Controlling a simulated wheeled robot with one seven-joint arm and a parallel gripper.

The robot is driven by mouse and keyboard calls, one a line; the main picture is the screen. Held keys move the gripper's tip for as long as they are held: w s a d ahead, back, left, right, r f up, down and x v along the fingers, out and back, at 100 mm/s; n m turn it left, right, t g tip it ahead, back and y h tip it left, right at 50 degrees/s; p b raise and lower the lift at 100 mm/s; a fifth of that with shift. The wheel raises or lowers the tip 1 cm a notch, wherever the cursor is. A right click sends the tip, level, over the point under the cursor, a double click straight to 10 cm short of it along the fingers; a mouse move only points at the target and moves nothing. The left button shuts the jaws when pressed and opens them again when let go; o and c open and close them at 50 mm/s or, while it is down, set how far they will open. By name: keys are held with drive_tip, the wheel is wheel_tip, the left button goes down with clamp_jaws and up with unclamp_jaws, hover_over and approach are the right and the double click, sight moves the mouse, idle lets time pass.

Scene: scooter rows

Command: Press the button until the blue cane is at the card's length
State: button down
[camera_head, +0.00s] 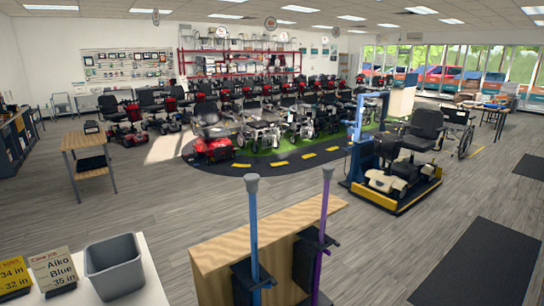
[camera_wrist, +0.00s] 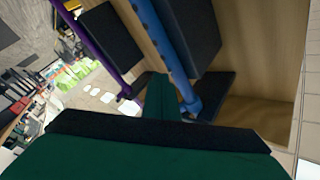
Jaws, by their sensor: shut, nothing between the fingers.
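The blue cane (camera_head: 252,225) stands upright at the wooden stand, left of the purple cane (camera_head: 323,225). In the wrist view the blue cane (camera_wrist: 168,45) shows a row of small dark holes along its tube. The button cannot be made out. The cane job card (camera_head: 55,271) at lower left reads Aiko, Blue, 35 in. My gripper (camera_wrist: 160,82) shows dark green in the wrist view, shut and empty. Its tip appears close beside the lower blue tube; I cannot tell whether they touch. My gripper is not seen in the head view.
The wooden stand (camera_head: 228,252) carries black holders around the canes. A grey bin (camera_head: 113,268) and a yellow card (camera_head: 14,277) sit on the white table at lower left. A scooter on a yellow-edged platform (camera_head: 395,198) stands behind right. Open floor lies between.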

drive_tip(key=shift+w+a, duration=0.3)
drive_tip(key=shift+w, duration=0.1)
idle(0.6)
drive_tip(key=shift+w+a+r, duration=0.15)
drive_tip(key=shift+a, duration=0.1)
idle(0.4)
drive_tip(key=shift+s+d, duration=0.55)
drive_tip(key=shift+s, duration=0.35)
drive_tip(key=shift+s+d, duration=0.1)
drive_tip(key=shift+s+d, duration=0.9)
drive_tip(key=shift+s, duration=0.3)
drive_tip(key=shift+s+d, duration=0.85)
drive_tip(key=shift+s, duration=0.35)
